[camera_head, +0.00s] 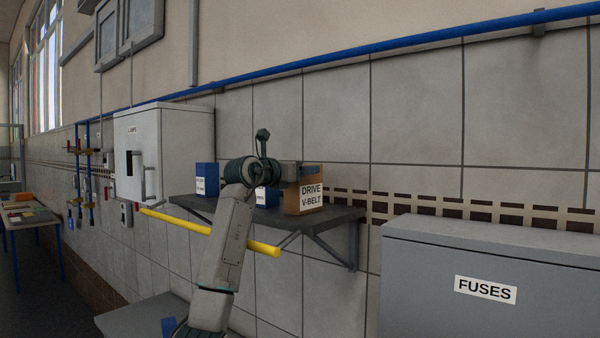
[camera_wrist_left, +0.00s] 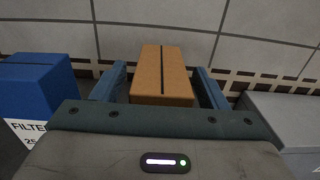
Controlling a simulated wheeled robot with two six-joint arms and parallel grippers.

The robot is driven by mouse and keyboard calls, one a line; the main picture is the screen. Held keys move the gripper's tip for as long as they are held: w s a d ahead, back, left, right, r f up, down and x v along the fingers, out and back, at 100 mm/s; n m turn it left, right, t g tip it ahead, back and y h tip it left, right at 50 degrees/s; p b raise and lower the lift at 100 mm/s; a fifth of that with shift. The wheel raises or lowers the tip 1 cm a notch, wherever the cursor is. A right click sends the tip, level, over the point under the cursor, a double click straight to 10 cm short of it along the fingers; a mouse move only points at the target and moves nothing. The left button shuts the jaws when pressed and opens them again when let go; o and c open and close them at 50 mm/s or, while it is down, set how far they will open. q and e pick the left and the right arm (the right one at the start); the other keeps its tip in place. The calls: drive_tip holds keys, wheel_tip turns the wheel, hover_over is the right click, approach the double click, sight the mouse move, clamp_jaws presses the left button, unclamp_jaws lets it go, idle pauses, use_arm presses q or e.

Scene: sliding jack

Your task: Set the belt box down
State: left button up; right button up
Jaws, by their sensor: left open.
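The belt box (camera_head: 304,196) is a brown carton with a dark tape strip and a white "DRIVE V-BELT" label. It stands upright on the grey wall shelf (camera_head: 335,216), near the shelf's right end. My left gripper (camera_head: 300,170) is at the top of the box. In the left wrist view the belt box (camera_wrist_left: 163,75) lies between the two blue fingers of my open left gripper (camera_wrist_left: 160,82), with a gap visible on each side. My arm hides part of the shelf and the box's left side in the head view. My right gripper is not in view.
A blue box (camera_head: 206,179) stands farther left on the shelf, and another blue box (camera_head: 267,196) stands beside the belt box. A yellow bar (camera_head: 255,246) runs along below the shelf front. A grey fuse cabinet (camera_head: 490,275) stands to the right, and a white cabinet (camera_head: 180,130) hangs left.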

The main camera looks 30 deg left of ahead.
use_arm(q)
drive_tip(key=s+b, duration=0.5)
drive_tip(key=s, duration=0.6)
drive_tip(key=shift+s+a, duration=0.3)
drive_tip(key=shift+a, duration=0.15)
